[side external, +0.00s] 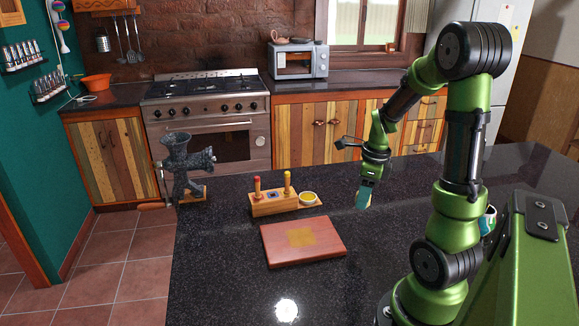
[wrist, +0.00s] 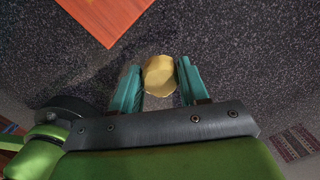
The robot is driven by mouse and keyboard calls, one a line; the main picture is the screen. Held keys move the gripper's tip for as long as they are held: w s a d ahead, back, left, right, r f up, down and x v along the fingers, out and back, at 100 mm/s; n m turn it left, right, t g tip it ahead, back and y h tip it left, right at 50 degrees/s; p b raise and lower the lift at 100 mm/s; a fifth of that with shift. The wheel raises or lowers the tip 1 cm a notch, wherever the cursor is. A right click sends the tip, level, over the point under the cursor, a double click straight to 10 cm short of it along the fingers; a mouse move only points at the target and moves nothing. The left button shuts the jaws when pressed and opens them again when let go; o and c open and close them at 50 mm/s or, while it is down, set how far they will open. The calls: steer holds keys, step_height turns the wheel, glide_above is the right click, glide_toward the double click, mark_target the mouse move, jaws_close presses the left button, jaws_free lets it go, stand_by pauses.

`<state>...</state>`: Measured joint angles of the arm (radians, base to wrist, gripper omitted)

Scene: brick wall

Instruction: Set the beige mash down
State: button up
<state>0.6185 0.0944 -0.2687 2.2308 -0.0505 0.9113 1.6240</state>
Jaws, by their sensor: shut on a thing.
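The beige mash (wrist: 160,74) is a yellowish-beige lump between the teal fingers of my gripper (wrist: 159,82) in the wrist view. The fingers are closed on its sides, and its far part sticks out past the fingertips. In the side view my gripper (side external: 363,202) points down over the dark speckled counter (side external: 400,240), to the right of the wooden board. The mash cannot be made out there, as the fingers cover it. How far it is above the counter is hard to tell.
A reddish board (side external: 327,247) with a yellowish patch lies left of my gripper; its corner shows in the wrist view (wrist: 108,14). Behind it stand a wooden holder (side external: 275,207) and a small yellow-filled bowl (side external: 308,199). A grinder (side external: 180,165) is at far left. The counter below the gripper is clear.

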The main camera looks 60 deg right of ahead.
steer(key=n, duration=0.1)
glide_above(299, 237)
steer(key=shift+m, duration=0.5)
steer(key=f, duration=0.7)
steer(key=shift+s+d+f, duration=0.15)
steer(key=shift+s+f, duration=0.1)
steer(key=shift+f, duration=0.1)
steer(key=shift+f, duration=0.15)
steer(key=o, duration=0.8)
